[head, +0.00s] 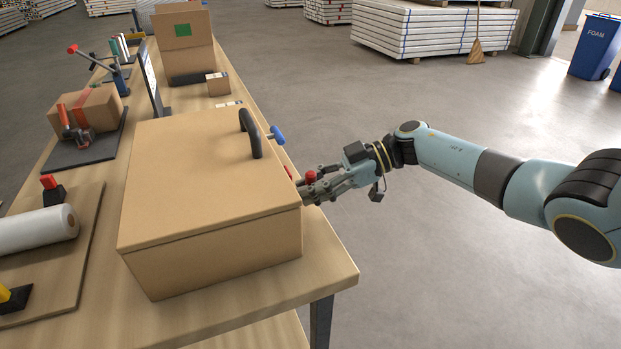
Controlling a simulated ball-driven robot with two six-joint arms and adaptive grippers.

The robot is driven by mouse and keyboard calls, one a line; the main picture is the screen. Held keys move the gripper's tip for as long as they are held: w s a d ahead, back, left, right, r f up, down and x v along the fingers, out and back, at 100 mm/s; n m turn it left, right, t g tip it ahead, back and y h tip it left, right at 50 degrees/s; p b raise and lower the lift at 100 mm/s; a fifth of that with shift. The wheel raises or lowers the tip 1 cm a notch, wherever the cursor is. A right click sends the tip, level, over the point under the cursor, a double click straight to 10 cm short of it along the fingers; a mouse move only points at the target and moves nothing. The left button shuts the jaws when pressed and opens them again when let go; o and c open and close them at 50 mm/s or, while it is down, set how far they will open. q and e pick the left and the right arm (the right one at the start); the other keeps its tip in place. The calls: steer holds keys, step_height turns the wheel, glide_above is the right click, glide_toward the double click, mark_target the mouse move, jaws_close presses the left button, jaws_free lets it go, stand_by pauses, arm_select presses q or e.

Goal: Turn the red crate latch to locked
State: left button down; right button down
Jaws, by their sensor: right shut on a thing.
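The tan crate (190,190) stands on the near end of the wooden table, lid down, with a black arched handle (249,132) on top. The red latch (311,176) is on the crate's right side; only a red knob and a bit of red by the lid edge show. My right gripper (309,187) comes in from the right and is shut on the red latch. Its fingers hide most of the latch, so its angle cannot be told. A blue latch (277,135) sticks out farther back on the same side. My left gripper is not in view.
A dark upright panel (151,78) and a small carton (217,84) stand behind the crate. A white roll (36,230) on a board and a taped box (86,108) on a dark mat are to the left. The floor right of the table is open.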

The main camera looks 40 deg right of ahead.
steer(key=shift+w+d+r, duration=0.1)
steer(key=shift+w+r, duration=0.15)
stand_by(0.4)
steer(key=c, duration=1.5)
jaws_free()
steer(key=shift+c, duration=0.2)
steer(key=o, duration=0.4)
steer(key=shift+f, duration=0.15)
steer(key=shift+s, duration=0.1)
steer(key=v, duration=1.2)
steer(key=shift+w, duration=0.2)
